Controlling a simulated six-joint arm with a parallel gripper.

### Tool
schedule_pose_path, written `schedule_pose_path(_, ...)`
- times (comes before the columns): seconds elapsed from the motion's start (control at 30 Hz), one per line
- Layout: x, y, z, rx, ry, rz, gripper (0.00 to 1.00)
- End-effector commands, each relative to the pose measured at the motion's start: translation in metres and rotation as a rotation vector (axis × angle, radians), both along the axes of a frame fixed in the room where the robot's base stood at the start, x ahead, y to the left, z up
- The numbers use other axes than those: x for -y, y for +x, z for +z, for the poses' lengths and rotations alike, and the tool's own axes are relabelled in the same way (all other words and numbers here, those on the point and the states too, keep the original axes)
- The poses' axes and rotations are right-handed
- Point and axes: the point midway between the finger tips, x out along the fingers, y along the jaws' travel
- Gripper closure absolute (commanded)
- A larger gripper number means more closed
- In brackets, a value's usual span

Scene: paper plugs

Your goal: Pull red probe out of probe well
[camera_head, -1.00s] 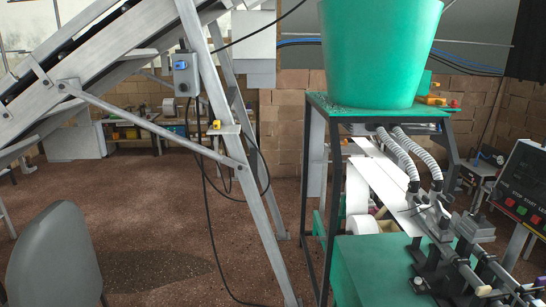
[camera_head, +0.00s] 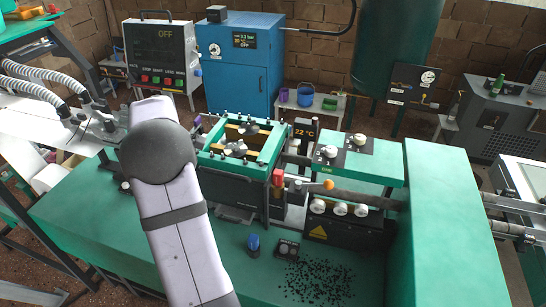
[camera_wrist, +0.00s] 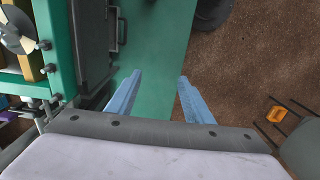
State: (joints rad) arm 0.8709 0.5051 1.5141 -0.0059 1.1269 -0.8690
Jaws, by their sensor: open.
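A small red piece (camera_head: 277,177), which looks like the red probe, stands upright at the front right corner of the green-framed machine in the head view. Its lower end and the well around it are too small to make out. My gripper (camera_wrist: 156,88) is open and empty in the wrist view, its two pale blue fingers spread above the edge of the green bench (camera_wrist: 155,55). In the head view my arm hides the gripper. The red piece cannot be made out in the wrist view.
A lever with an orange ball (camera_head: 328,184) is close right of the red piece. A blue knob (camera_head: 254,243), a small dark box (camera_head: 287,249) and scattered black bits (camera_head: 318,280) are on the bench front. A green-topped unit (camera_head: 350,158) stands right. The bench's front left is clear.

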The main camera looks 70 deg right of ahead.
Motion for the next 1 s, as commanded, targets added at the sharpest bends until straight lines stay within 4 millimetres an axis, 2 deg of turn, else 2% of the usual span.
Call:
schedule_pose_path(0.03, 0.035, -0.019, 0.0, -0.001, 0.001, -0.018, 0.53)
schedule_pose_path(0.1, 0.075, -0.046, 0.001, -0.001, 0.001, -0.018, 0.53)
schedule_pose_path(0.2, 0.123, -0.091, 0.001, -0.002, 0.002, -0.017, 0.53)
schedule_pose_path(0.33, 0.164, -0.144, 0.0, -0.002, 0.003, -0.013, 0.53)
schedule_pose_path(0.5, 0.19, -0.192, -0.001, -0.002, 0.002, -0.007, 0.53)
schedule_pose_path(0.6, 0.197, -0.208, -0.002, 0.0, 0.001, -0.005, 0.53)
schedule_pose_path(0.73, 0.201, -0.217, -0.003, 0.006, 0.001, -0.001, 0.53)
schedule_pose_path(1.0, 0.201, -0.217, -0.009, 0.007, 0.003, 0.0, 0.53)
